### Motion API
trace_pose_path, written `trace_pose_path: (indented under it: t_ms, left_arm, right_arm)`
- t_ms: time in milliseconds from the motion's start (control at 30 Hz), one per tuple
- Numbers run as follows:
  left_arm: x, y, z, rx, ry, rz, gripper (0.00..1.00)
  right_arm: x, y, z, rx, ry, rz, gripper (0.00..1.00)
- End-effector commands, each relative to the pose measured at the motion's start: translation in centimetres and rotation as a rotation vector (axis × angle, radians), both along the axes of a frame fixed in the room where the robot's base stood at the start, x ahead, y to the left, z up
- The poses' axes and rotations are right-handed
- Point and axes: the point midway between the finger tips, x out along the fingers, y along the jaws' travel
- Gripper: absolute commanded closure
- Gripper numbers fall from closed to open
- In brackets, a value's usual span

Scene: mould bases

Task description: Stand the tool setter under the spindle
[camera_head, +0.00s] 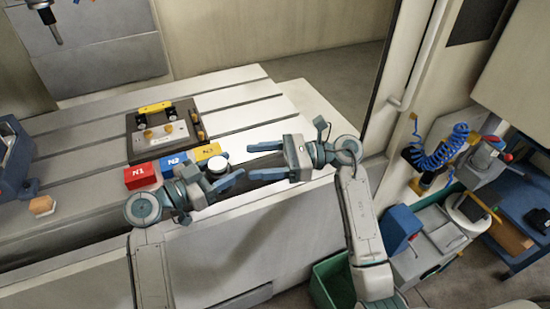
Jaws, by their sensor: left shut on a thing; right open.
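The spindle (45,14) hangs at the top left, above the far side of the slotted machine table (240,110). A small round thing with a white top and dark sides (218,160), which looks like the tool setter, shows at my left gripper (229,176), near the table's front edge. My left gripper is shut on it, and its fingers hide its lower part. I cannot tell whether it touches the table. My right gripper (266,159) is open and empty, just right of the left one, with its fingers pointing left.
Red N1 (140,177), blue N2 (172,163) and yellow N3 (207,152) blocks stand in a row behind my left gripper. A dark mould base (133,146) with a yellow bar lies beyond them. The table's back left is clear.

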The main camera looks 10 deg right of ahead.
Motion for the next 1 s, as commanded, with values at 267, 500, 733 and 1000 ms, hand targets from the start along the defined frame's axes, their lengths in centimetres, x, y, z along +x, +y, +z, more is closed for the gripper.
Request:
trace_pose_path:
  t_ms: [267,500,733,1000]
  left_arm:
    - [0.0,0.0,0.2,-0.002,-0.003,0.000,0.94]
    - [0.0,0.0,0.2,-0.002,-0.003,0.000,0.94]
    - [0.0,0.0,0.2,-0.002,-0.003,0.000,0.94]
    - [0.0,0.0,0.2,-0.002,-0.003,0.000,0.94]
  right_arm:
    - [0.3,4.9,0.1,0.005,0.001,0.001,0.38]
    - [0.4,7.6,0.1,0.003,0.000,0.000,0.38]
    - [0.5,8.3,0.0,0.001,0.001,-0.001,0.38]
    - [0.5,8.3,0.0,0.001,0.001,-0.001,0.53]
